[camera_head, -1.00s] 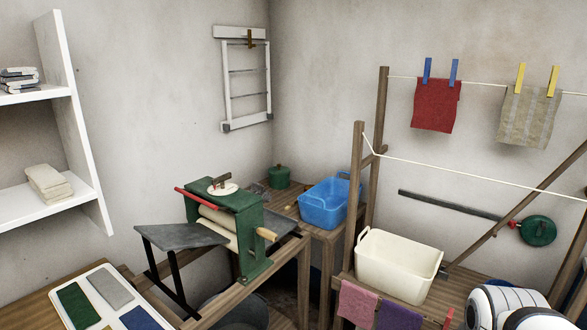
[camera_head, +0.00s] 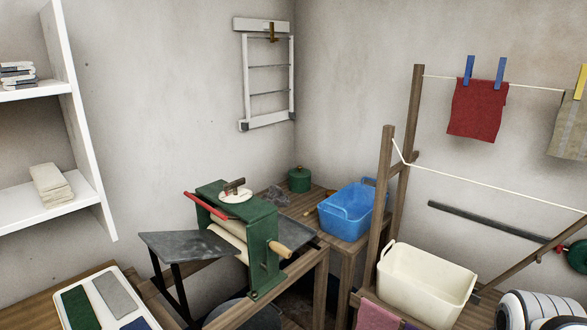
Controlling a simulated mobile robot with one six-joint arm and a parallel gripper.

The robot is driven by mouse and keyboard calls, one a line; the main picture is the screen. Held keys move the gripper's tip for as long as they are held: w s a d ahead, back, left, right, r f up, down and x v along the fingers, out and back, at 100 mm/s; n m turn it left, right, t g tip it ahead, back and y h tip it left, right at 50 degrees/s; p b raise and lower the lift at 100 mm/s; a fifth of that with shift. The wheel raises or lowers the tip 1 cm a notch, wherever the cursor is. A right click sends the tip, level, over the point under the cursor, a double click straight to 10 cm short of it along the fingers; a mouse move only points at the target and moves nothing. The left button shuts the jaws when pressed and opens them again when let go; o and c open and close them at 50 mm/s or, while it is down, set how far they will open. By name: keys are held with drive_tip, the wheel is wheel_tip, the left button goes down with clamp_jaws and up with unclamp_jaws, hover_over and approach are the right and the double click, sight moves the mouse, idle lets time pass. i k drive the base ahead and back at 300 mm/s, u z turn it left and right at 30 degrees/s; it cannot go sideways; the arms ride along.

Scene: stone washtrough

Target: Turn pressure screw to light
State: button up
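The green wringer (camera_head: 262,240) stands on a wooden bench left of centre, with cream rollers (camera_head: 228,236) and a wooden crank grip (camera_head: 279,251) on its right side. On its top is a round whitish dial (camera_head: 236,196) with a brown handle (camera_head: 234,186), apparently the pressure screw. Any marks on the dial are too small to read. A red lever (camera_head: 206,206) slants along the wringer's left side. My gripper is not in view; only white and black parts, apparently of my arm, show at the bottom right, well away from the wringer.
A grey board (camera_head: 185,245) extends left of the wringer. A blue tub (camera_head: 346,214) and a green pot (camera_head: 299,179) stand on the table behind. A wooden frame (camera_head: 388,200) with lines and a cream tub (camera_head: 425,282) stand to the right. A tray (camera_head: 128,285) holds coloured cloths at lower left.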

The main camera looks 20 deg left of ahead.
sight(234, 185)
drive_tip(key=i, duration=1.45)
drive_tip(key=u, duration=2.15)
drive_tip(key=k, duration=0.9)
drive_tip(key=i, duration=0.85)
drive_tip(key=u, duration=0.05)
